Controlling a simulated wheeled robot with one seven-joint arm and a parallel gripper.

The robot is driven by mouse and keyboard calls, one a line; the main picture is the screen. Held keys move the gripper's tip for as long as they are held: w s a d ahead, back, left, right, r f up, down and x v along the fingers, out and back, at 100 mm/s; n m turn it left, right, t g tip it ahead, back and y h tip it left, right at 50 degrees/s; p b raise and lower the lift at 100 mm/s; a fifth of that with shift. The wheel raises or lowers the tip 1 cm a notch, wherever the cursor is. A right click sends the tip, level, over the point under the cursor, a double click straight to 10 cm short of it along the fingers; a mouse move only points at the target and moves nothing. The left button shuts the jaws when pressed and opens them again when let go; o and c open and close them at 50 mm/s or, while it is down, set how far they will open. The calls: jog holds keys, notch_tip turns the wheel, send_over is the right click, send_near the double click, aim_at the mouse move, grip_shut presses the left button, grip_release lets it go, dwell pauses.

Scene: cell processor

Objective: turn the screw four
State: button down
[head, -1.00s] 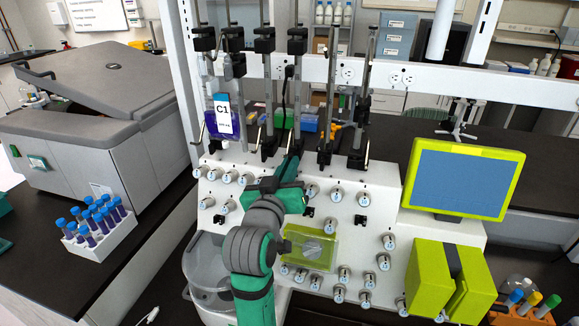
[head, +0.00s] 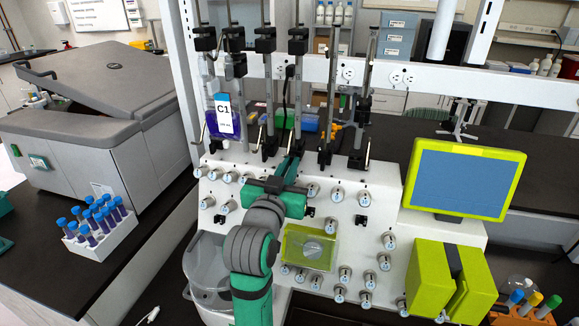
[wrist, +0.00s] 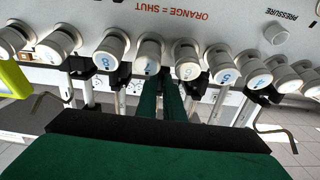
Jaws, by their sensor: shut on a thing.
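White screw knobs with blue numbers stand in a row on the white panel. In the wrist view, a knob marked 8 (wrist: 104,60) is left of my gripper and a knob that seems marked 4 (wrist: 260,80) is to the right. My gripper (head: 292,160) reaches the upper panel. In the wrist view, its green fingers (wrist: 161,92) end by two middle knobs, the left one (wrist: 149,46) and the right one (wrist: 187,62). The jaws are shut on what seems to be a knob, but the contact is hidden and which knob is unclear.
A clear-covered green box (head: 310,248) sits on the panel below my gripper. A bag labelled C1 (head: 222,120) hangs at the left among upright black-clamped rods. A green-framed screen (head: 462,180) is at the right. More knobs (head: 363,199) stand close by.

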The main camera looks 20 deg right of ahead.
jog(key=c, duration=2.2)
grip_release()
jog(key=shift+o, duration=0.2)
jog(key=v, duration=1.1)
